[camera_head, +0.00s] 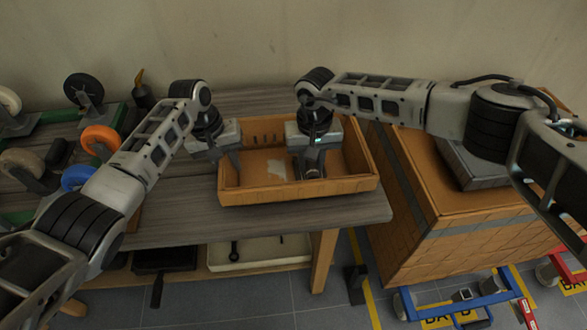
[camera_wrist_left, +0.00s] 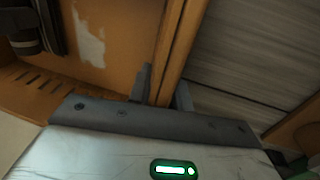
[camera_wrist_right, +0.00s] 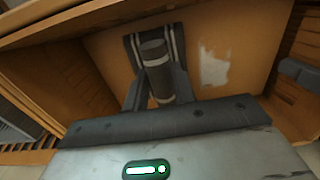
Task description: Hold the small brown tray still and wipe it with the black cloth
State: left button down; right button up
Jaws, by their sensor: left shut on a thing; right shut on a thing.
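The small brown tray (camera_head: 300,194) sits on the grey wooden table near its right end. A pale patch (camera_head: 277,170) marks its floor. My left gripper (camera_wrist_left: 160,92) is shut on the tray's left wall, one finger on each side of it. My right gripper (camera_wrist_right: 160,88) is inside the tray, shut on the black cloth (camera_wrist_right: 157,62). The cloth looks rolled in the middle, with pale stripes, and lies against the tray floor to one side of the pale patch. In the head view, the right gripper (camera_head: 312,165) partly hides the cloth.
A large cardboard box (camera_head: 420,240) stands right of the table, with a grey case (camera_head: 470,165) on top. Caster wheels, one orange (camera_head: 101,138) and one blue (camera_head: 77,177), stand at the left. A shelf below the table holds a pale tray (camera_head: 262,252).

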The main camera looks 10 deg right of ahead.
jog(key=shift+s, duration=0.8)
jog(key=shift+r, duration=0.1)
jog(key=shift+r, duration=0.65)
jog(key=shift+w, duration=0.15)
jog(key=shift+w+a, duration=0.15)
jog(key=shift+w, duration=0.9)
jog(key=shift+w+f, duration=0.2)
jog(key=shift+w, duration=0.45)
